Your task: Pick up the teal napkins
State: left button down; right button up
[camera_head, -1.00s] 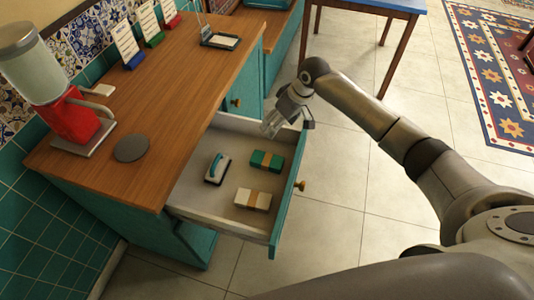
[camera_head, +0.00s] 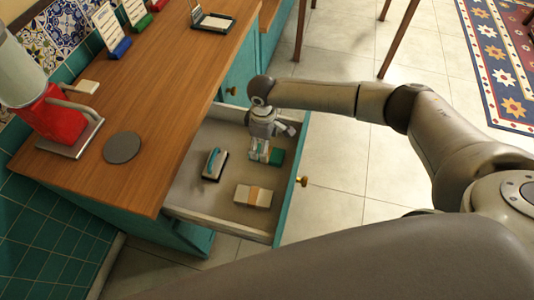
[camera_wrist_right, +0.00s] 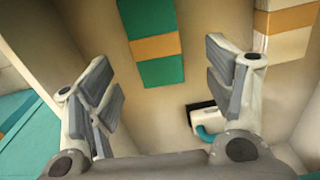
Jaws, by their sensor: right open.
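The teal napkins (camera_wrist_right: 151,23) are a folded stack with an orange band, lying in the open drawer. In the head view they are partly hidden behind my right gripper, with a teal end (camera_head: 277,156) showing to its right. My right gripper (camera_head: 262,158) is above the drawer at the napkins, fingers pointing down. In the wrist view my right gripper (camera_wrist_right: 165,95) is open and empty. The napkins show beyond and between its two fingers, not gripped. My left gripper is not in view.
The open drawer (camera_head: 190,198) also holds cream napkins (camera_head: 253,196) with an orange band and a brush-like item with a teal handle (camera_head: 214,164). The wooden counter (camera_head: 150,120) borders the drawer on the left. Drawer walls stand close around.

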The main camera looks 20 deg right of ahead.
jog(key=f, duration=0.5)
jog(key=shift+d+f, duration=0.15)
jog(key=shift+d, duration=0.15)
jog(key=c, duration=1.1)
